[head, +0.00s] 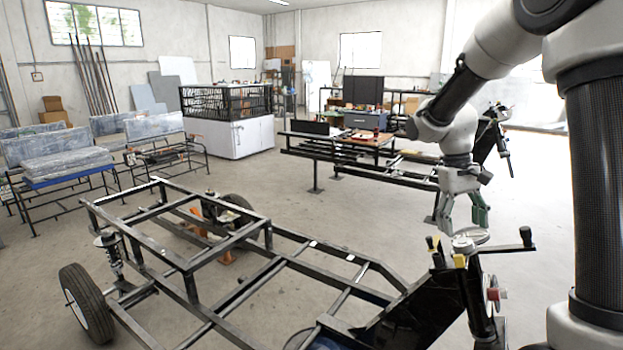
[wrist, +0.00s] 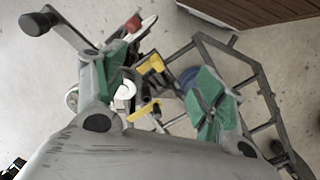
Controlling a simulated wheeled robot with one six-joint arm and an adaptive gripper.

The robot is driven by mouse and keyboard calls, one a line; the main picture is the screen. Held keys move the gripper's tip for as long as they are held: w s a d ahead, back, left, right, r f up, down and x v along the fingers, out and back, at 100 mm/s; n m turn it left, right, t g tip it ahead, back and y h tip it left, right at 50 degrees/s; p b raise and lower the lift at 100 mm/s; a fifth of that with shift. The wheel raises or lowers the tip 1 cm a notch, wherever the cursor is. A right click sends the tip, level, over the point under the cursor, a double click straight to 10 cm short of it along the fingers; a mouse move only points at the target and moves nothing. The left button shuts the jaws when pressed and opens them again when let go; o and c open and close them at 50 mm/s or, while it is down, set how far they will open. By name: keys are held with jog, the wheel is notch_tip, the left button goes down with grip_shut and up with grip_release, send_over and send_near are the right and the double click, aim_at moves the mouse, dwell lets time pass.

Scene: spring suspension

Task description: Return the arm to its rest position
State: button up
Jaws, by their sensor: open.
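My gripper (head: 462,222) hangs pointing down at the right of the head view. Its two grey fingers with green pads are spread, with nothing held between them. The wrist view also shows my gripper (wrist: 161,90) with its green pads wide apart. Just below it in the head view stands a dark post-like device (head: 478,292) with a round metal top, yellow parts and a crank handle (head: 526,238). The handle also shows at the upper left of the wrist view (wrist: 38,22). I cannot tell the exact gap between fingertips and device. My arm reaches in from the upper right.
A black tubular chassis frame (head: 190,265) fills the lower left, with a wheel (head: 86,303) and a coil-spring strut (head: 112,255). A fenced white box (head: 228,139) is farther back. Open concrete floor lies between them.

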jog(key=s+r+t+y, duration=0.1)
jog(key=s+r+t, duration=0.2)
jog(key=s, duration=0.8)
jog(key=s+r+t+y, duration=0.1)
jog(key=s+r+t, duration=0.2)
jog(key=s+r, duration=0.4)
jog(key=s, duration=0.5)
jog(key=shift+a+m+t, duration=0.3)
jog(key=shift+a+m, duration=0.1)
jog(key=shift+s, duration=0.1)
jog(key=shift+c, duration=0.5)
dwell(1.4)
